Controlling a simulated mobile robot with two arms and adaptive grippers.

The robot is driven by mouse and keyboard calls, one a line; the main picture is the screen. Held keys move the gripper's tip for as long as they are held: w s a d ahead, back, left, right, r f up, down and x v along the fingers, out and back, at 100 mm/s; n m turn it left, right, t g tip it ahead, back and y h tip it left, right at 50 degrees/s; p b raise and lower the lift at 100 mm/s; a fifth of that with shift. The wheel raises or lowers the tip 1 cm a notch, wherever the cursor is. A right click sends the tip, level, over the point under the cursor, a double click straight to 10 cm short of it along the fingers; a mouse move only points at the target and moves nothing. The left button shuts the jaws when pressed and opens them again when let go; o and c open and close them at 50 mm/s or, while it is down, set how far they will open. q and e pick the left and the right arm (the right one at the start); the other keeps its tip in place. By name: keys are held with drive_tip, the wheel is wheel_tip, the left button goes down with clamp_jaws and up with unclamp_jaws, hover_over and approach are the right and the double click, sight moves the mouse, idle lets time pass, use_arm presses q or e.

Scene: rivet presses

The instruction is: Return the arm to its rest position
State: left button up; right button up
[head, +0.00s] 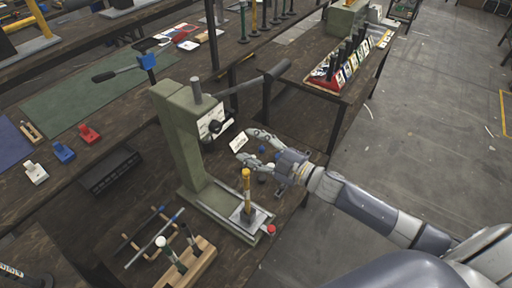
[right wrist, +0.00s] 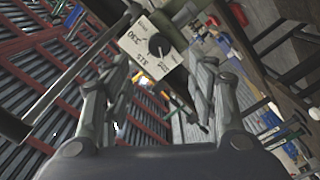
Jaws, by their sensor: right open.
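My right gripper (head: 252,149) is open and reaches in from the right, beside the green rivet press (head: 182,140). Its fingers point toward the press head and stand apart. In the right wrist view the open right gripper (right wrist: 160,88) has a white dial panel (right wrist: 145,45) with a black knob beyond and between its fingers. The dial panel (head: 211,122) also shows on the press head in the head view. A small white card or label (head: 239,142) appears close to the upper fingertip; I cannot tell whether they touch. My left gripper is not in view.
The press has a lever arm (head: 256,82) on top and a yellow post (head: 246,182) on its base. A wooden block with posts (head: 186,262) stands in front. Red, blue and white pieces lie left. The floor (head: 430,110) at right is clear.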

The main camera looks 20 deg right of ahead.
drive_tip(key=shift+s+d, duration=0.3)
drive_tip(key=shift+s, duration=0.15)
drive_tip(key=d+f+m+g+h, duration=0.1)
drive_tip(key=d+f+m+h, duration=0.25)
drive_tip(key=f, duration=0.55)
drive_tip(key=d+f+m+h, duration=0.2)
drive_tip(key=d+f, duration=0.2)
drive_tip(key=f, duration=0.5)
drive_tip(key=s+d+f+m+g+h+b, duration=0.1)
drive_tip(key=s+d+f+m+g+h, duration=0.1)
drive_tip(key=s+f, duration=0.45)
drive_tip(key=s+d+f+m+g+h, duration=0.1)
drive_tip(key=s+f+m, duration=0.15)
drive_tip(key=f, duration=0.65)
drive_tip(key=s+a+f+m+g, duration=0.1)
drive_tip(key=s+a+f+g, duration=0.1)
drive_tip(key=s+f, duration=0.5)
drive_tip(key=s+a+f+m+g+h, duration=0.1)
drive_tip(key=s+f+g, duration=0.3)
drive_tip(key=s, duration=1.4)
drive_tip(key=s+a+f+m+g+b, duration=0.1)
drive_tip(key=s+a+f+g, duration=0.3)
drive_tip(key=s+f, duration=0.8)
drive_tip(key=shift+s+m, duration=0.25)
drive_tip(key=shift+m, duration=0.55)
drive_tip(key=shift+h, duration=0.25)
